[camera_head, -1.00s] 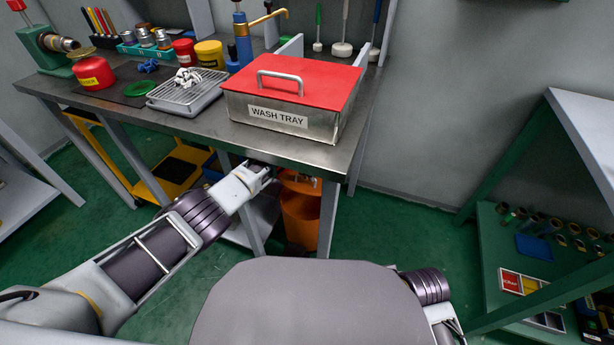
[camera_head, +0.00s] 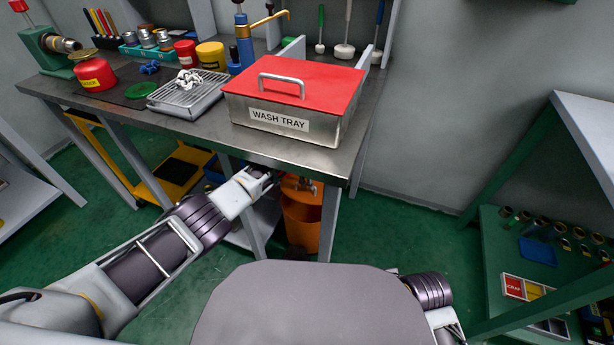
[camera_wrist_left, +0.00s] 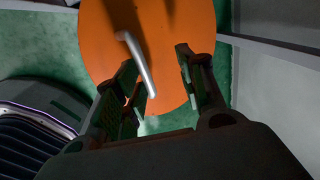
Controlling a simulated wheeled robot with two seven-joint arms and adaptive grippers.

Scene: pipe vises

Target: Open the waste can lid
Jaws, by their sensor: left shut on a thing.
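The orange waste can (camera_head: 303,225) stands on the floor under the workbench in the head view. Its orange lid (camera_head: 296,184) is at the top, partly hidden by the bench edge. My left gripper (camera_head: 276,177) reaches in under the bench front at the can's left side. In the left wrist view, the round orange lid (camera_wrist_left: 98,38) fills the upper middle. A grey bar handle (camera_wrist_left: 136,58) crosses it, and my left gripper (camera_wrist_left: 157,66) is shut on this handle. I cannot tell whether the lid is raised. My right gripper is out of view.
The steel workbench (camera_head: 205,130) overhangs the can, with a leg (camera_head: 329,222) close on its right. A red-lidded wash tray (camera_head: 318,76) sits on the bench above. Green floor (camera_head: 385,225) is clear to the right, before a green shelf unit.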

